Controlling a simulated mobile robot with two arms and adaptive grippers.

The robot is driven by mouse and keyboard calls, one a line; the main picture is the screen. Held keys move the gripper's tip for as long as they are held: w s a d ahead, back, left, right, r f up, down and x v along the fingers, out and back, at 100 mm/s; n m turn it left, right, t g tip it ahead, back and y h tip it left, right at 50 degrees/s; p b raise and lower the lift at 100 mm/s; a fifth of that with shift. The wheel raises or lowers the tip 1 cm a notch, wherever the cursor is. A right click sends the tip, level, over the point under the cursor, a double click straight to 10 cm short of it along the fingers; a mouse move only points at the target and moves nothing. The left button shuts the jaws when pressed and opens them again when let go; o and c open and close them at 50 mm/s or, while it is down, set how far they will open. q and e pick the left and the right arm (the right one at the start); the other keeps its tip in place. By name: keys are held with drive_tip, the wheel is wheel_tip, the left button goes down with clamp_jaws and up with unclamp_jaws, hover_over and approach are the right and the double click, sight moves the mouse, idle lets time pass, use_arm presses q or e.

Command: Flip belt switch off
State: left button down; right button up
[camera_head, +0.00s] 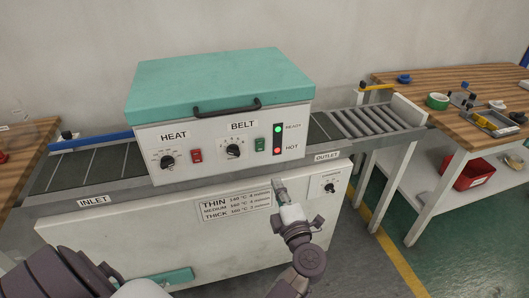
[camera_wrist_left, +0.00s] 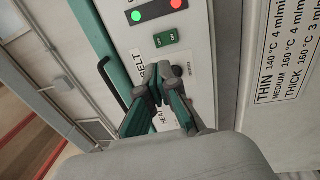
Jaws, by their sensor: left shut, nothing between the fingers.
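The white control panel of the teal-lidded machine carries a BELT knob (camera_head: 233,150) with a green belt switch (camera_head: 260,145) to its right. The green switch also shows in the left wrist view (camera_wrist_left: 165,38), sideways, above the fingertips. Whether it is tipped on or off is too small to tell. My left gripper (camera_head: 279,187) is shut and empty, below and right of the switch in the head view, apart from it. My right gripper is not in view.
A HEAT knob (camera_head: 167,161) and red switch (camera_head: 196,155) sit left of BELT. The READY light (camera_head: 278,129) glows green and the HOT light (camera_head: 278,151) red. A black lid handle (camera_head: 228,107) juts out above the panel. A wooden bench (camera_head: 440,82) stands right.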

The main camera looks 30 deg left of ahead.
sight(261, 143)
use_arm(q)
drive_tip(key=p+x, duration=0.1)
drive_tip(key=x, duration=1.1)
drive_tip(key=shift+w+a+r, duration=0.1)
drive_tip(key=shift+w+a, duration=0.6)
drive_tip(key=shift+a, duration=0.05)
drive_tip(key=shift+p, duration=0.35)
